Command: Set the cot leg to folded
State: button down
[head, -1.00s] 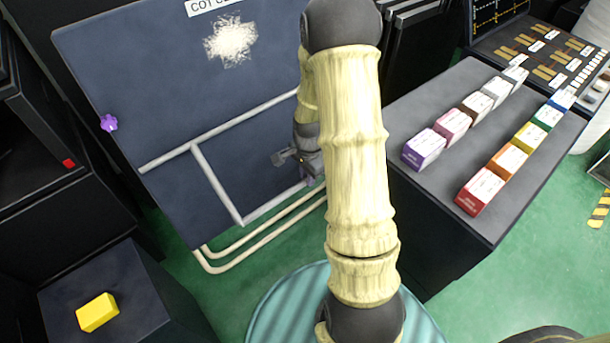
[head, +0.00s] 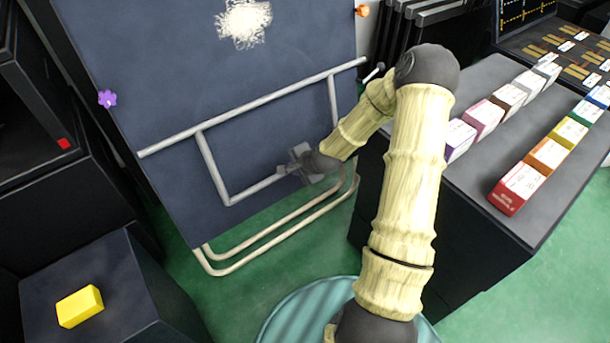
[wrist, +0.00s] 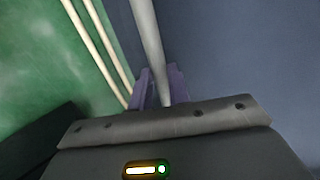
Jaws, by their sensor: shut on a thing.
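The cot leg (head: 213,172) is a grey U-shaped tube frame in front of a dark blue panel (head: 150,85). It hangs from a long slanted grey bar (head: 270,98). Its lower cross bar runs rightward to my gripper (head: 289,171). In the wrist view a grey tube (wrist: 148,40) passes between the purple fingers of my gripper (wrist: 158,88), which are shut on it. My wrist hides the right part of the cross bar. I cannot tell how far the leg stands off the panel.
Cream tubes (head: 275,252) run below the panel. A purple knob (head: 107,98) and an orange knob (head: 362,11) are at its edges. A dark cabinet (head: 480,215) with coloured boxes stands close right of my arm. A yellow block (head: 79,306) lies on a stand at lower left.

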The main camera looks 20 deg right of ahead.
jog(key=shift+w+a+f, duration=0.2)
jog(key=shift+w+f, duration=0.2)
jog(key=shift+f, duration=0.2)
jog(key=shift+w+r+t, duration=0.1)
jog(key=shift+w+t, duration=0.2)
jog(key=shift+t, duration=0.1)
jog(key=c, duration=1.3)
grip_release()
jog(key=shift+w+a, duration=0.1)
jog(key=shift+w, duration=0.05)
jog(key=shift+r, duration=0.1)
jog(key=shift+r, duration=0.2)
jog(key=p+v, duration=0.4)
jog(key=v, duration=0.4)
jog(key=p+v, duration=0.4)
jog(key=v, duration=0.5)
jog(key=shift+d+f, duration=0.2)
jog(key=shift+d, duration=0.05)
